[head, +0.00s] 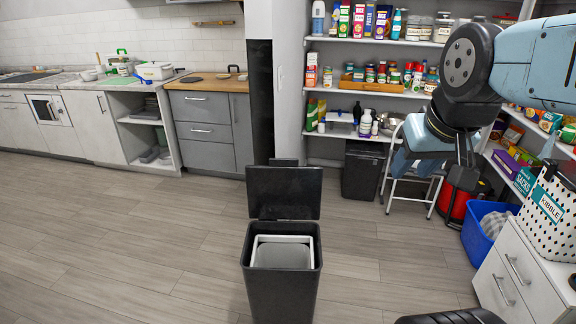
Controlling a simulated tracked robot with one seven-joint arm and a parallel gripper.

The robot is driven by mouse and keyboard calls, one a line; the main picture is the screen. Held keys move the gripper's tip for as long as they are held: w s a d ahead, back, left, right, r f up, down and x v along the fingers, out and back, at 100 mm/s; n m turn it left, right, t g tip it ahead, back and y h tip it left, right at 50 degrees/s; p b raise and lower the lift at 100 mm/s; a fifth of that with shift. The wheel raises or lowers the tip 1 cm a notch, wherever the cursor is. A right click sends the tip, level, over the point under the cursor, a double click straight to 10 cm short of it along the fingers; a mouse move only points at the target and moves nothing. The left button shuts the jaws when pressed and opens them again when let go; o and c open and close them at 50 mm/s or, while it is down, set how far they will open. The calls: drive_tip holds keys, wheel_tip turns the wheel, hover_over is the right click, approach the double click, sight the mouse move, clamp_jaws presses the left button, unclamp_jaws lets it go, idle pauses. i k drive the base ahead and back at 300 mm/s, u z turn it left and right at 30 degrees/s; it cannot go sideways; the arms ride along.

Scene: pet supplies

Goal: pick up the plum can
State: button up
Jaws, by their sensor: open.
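No can that I can single out as the plum can shows clearly in the head view. Small cans and jars (382,73) stand on the middle pantry shelf, too small to tell apart. My blue and black arm reaches in from the upper right. My black gripper (462,208) hangs below it, pointing down, with its jaws apart, in front of a red object on the right. No can shows between the jaws. The arm hides part of the right-hand shelves.
A black bin (281,285) with its lid up stands on the floor ahead. A blue tub (484,232), a white drawer cabinet (517,282) and a dotted kibble box (550,211) are at the right. A step stool (411,183) stands by the shelves. Floor at the left is clear.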

sight(328, 77)
drive_tip(key=k, duration=0.55)
drive_tip(key=z, duration=0.25)
drive_tip(key=i, duration=0.95)
drive_tip(key=z, duration=0.55)
drive_tip(key=i, duration=3.2)
drive_tip(key=u, duration=0.5)
drive_tip(key=i, duration=0.7)
drive_tip(key=u, duration=0.1)
